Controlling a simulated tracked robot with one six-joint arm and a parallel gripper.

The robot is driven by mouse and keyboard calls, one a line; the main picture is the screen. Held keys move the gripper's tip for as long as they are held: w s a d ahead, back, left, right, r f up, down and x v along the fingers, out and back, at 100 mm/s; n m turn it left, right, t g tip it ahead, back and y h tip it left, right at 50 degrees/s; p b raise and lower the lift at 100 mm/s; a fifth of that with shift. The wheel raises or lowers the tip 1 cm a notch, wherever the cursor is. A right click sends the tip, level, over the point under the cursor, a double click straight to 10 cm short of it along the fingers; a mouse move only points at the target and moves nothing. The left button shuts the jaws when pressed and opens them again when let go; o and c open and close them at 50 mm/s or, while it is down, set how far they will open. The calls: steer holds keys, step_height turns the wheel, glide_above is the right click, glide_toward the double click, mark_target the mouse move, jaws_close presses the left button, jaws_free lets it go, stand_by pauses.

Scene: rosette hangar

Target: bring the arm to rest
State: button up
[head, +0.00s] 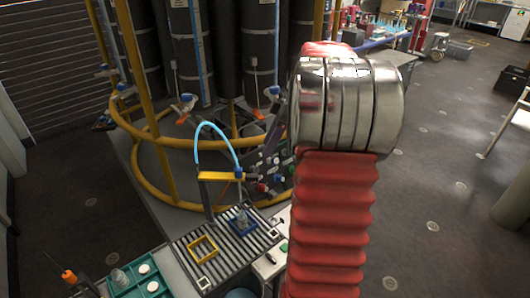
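My arm rises through the right of centre of the head view, with a red ribbed sleeve and a bright banded metal joint at its top. The arm looks bent at this joint, and a little more red shows behind it. My gripper is not in view, so I cannot see its fingers or whether it holds anything. The arm hides part of the rack and floor behind it.
Tall dark cylinders (257,50) stand behind a yellow rail (160,141). In front is a slatted grate (224,255) with a blue holder (241,227) and yellow frame (203,248). A teal tray (124,289) is lower left. Open floor (436,170) lies right.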

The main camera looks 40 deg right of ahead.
steer(key=shift+s+d+r, duration=0.1)
steer(key=shift+r, duration=0.15)
stand_by(0.6)
steer(key=s+f+m, duration=0.3)
steer(key=f+m, duration=0.1)
steer(key=m, duration=0.4)
steer(key=s+a+r+t+h, duration=0.1)
steer(key=s+a, duration=0.3)
steer(key=a, duration=0.7)
steer(key=s+a+r+h, duration=0.1)
steer(key=s+a+r, duration=0.2)
steer(key=a, duration=0.9)
steer(key=s+a+r+m+t+h, duration=0.1)
steer(key=s+a+r, duration=0.1)
steer(key=s+a, duration=0.4)
steer(key=a, duration=0.5)
steer(key=shift+a+r+t, duration=0.15)
steer(key=shift+t, duration=0.15)
